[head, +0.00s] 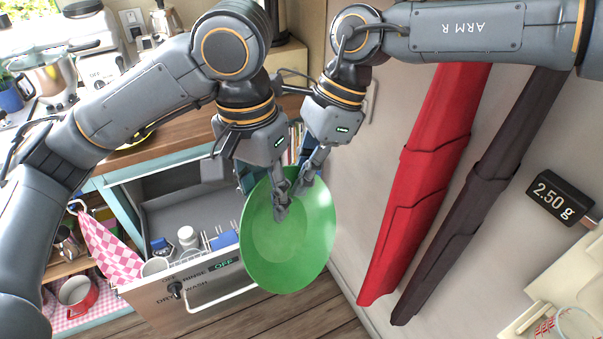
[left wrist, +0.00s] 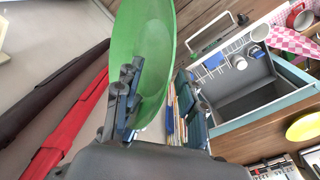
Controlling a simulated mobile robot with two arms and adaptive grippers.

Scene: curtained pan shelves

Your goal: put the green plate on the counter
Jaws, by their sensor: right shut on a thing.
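The green plate (head: 262,265) hangs steeply tilted in the air in front of the open dishwasher drawer. My right gripper (head: 304,182) is shut on its upper rim. My left gripper (head: 268,195) is at the plate's upper left rim, with one finger in front of the plate's face and the other beyond the edge. In the left wrist view, the left fingers are apart with the green plate (left wrist: 152,28) showing between and above them. The wooden counter (head: 178,140) lies behind and to the left, partly covered by my left arm.
The dishwasher drawer (head: 180,272) is pulled out, with a bottle and cups inside. A yellow plate (left wrist: 304,127) lies on the counter. A pink checked towel (head: 108,247) hangs at the left. Red (head: 425,180) and dark curtains stand at the right.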

